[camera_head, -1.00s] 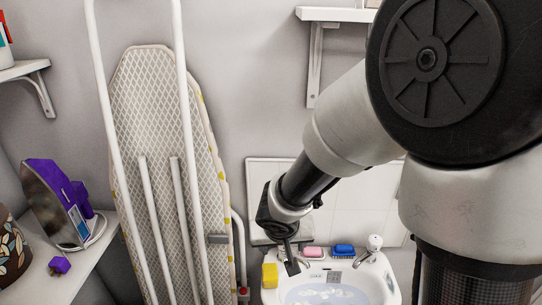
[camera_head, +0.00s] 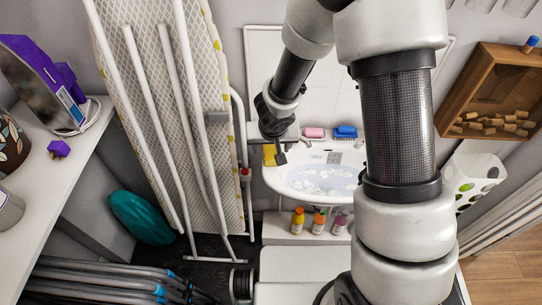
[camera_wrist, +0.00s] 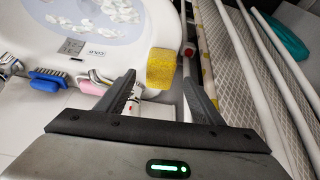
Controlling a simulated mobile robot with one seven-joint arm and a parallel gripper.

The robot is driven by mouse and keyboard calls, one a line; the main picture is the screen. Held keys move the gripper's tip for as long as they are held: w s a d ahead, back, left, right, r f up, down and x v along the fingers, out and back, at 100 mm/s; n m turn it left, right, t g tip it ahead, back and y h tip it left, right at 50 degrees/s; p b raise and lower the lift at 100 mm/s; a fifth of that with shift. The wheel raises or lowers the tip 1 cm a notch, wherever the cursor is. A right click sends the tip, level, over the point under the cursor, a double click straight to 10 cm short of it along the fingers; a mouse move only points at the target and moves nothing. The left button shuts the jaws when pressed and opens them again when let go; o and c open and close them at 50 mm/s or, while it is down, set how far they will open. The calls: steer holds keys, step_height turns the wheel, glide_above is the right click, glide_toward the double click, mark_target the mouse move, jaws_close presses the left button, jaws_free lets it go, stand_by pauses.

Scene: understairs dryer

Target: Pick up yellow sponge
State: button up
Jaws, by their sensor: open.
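The yellow sponge (camera_head: 269,154) sits on the left rim of the white sink (camera_head: 290,190), beside the ironing board. In the wrist view the yellow sponge (camera_wrist: 161,69) lies at the sink's edge, just beyond the fingertips and roughly in line with the gap between them. My gripper (camera_wrist: 158,82) is open and empty, with its two dark fingers spread apart. In the head view my gripper (camera_head: 280,151) is at the sink's back left, close to the sponge and partly in front of it.
A pink soap (camera_head: 314,132) and a blue brush (camera_head: 345,132) lie at the sink's back. The ironing board (camera_head: 170,100) leans close on the left. Several bottles (camera_head: 319,222) stand below the sink. A wooden box (camera_head: 496,95) hangs at right.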

mark_target(271, 150)
steer(key=x, duration=0.5)
steer(key=shift+w, duration=0.15)
steer(key=c, duration=1.1)
